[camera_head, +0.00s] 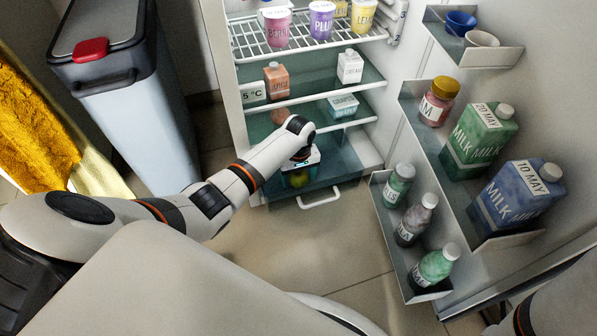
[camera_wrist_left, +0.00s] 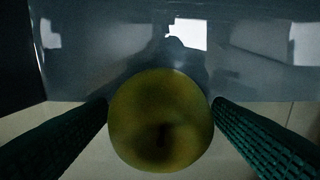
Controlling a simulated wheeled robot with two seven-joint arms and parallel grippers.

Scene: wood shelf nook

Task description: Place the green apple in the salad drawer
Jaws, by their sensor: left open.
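The green apple (camera_head: 298,180) shows just below my left gripper (camera_head: 300,166), low in the open fridge. In the left wrist view the apple (camera_wrist_left: 160,122) is yellow-green and sits between the two dark ribbed fingers. The fingers are open, one on each side and very close to it; whether they touch it I cannot tell. The salad drawer (camera_head: 345,172) is the dark translucent bin at the fridge's bottom, with a pale handle (camera_head: 320,198) in front. Whether the apple is inside the drawer or above its front edge is unclear. My right gripper is out of view.
Shelves above hold cups (camera_head: 277,27), cartons (camera_head: 349,67) and a small tub (camera_head: 342,105). The open door at right carries milk cartons (camera_head: 480,140) and a low rack of bottles (camera_head: 412,220). A grey bin (camera_head: 135,120) stands left. Floor in front is clear.

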